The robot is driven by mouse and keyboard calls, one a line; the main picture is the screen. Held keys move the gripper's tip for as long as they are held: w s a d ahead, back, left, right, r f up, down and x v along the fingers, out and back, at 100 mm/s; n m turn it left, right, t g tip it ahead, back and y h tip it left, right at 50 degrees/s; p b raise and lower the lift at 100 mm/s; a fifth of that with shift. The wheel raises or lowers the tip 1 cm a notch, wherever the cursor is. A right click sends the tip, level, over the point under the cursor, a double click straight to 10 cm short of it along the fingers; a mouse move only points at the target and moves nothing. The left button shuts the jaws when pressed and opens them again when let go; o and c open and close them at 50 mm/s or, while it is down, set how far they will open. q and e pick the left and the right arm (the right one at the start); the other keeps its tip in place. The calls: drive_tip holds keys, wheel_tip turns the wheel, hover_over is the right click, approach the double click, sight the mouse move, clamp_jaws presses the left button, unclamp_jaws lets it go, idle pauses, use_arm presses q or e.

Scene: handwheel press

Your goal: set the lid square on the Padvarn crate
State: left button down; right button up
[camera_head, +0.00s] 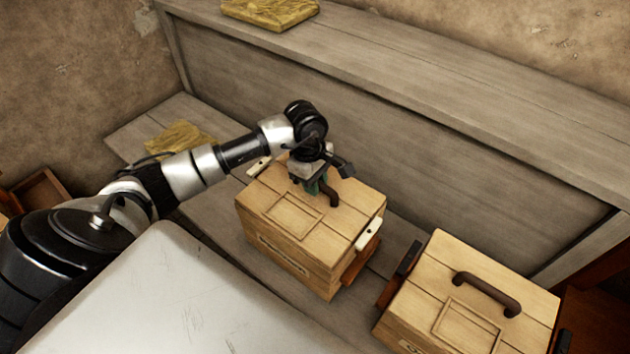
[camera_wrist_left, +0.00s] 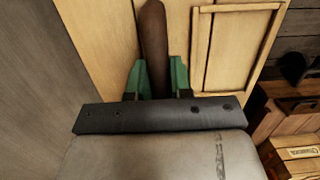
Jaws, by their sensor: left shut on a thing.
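The pale wooden lid (camera_head: 291,214), with a recessed square panel and a brown bar handle, lies on top of a wooden crate (camera_head: 284,263) at mid-picture. The crate has a front label too small to read, so I cannot confirm it is the Padvarn one. The lid's edges look about in line with the crate walls; I cannot tell whether a thin gap remains. My left gripper (camera_head: 320,187) is shut on the lid's handle, from above. In the left wrist view its green fingers (camera_wrist_left: 156,78) flank the brown handle (camera_wrist_left: 153,38). My right gripper is out of view.
A second lidded crate (camera_head: 418,306) with a dark handle stands to the right, with a narrow space between. A grey plank wall and ledge (camera_head: 430,90) runs behind. Yellowish slabs lie on the ledge (camera_head: 270,12) and bench (camera_head: 181,139).

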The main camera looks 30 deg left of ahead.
use_arm(q)
drive_tip(key=shift+b, duration=0.3)
idle(0.5)
drive_tip(key=c, duration=0.9)
unclamp_jaws()
drive_tip(key=shift+d, duration=0.1)
drive_tip(key=shift+s+f, duration=0.1)
drive_tip(key=r, duration=0.3)
drive_tip(key=a+r, duration=0.1)
drive_tip(key=r, duration=0.6)
drive_tip(key=shift+a+r, duration=0.35)
drive_tip(key=shift+r, duration=0.05)
drive_tip(key=shift+r+p, duration=0.3)
drive_tip(key=shift+r, duration=0.2)
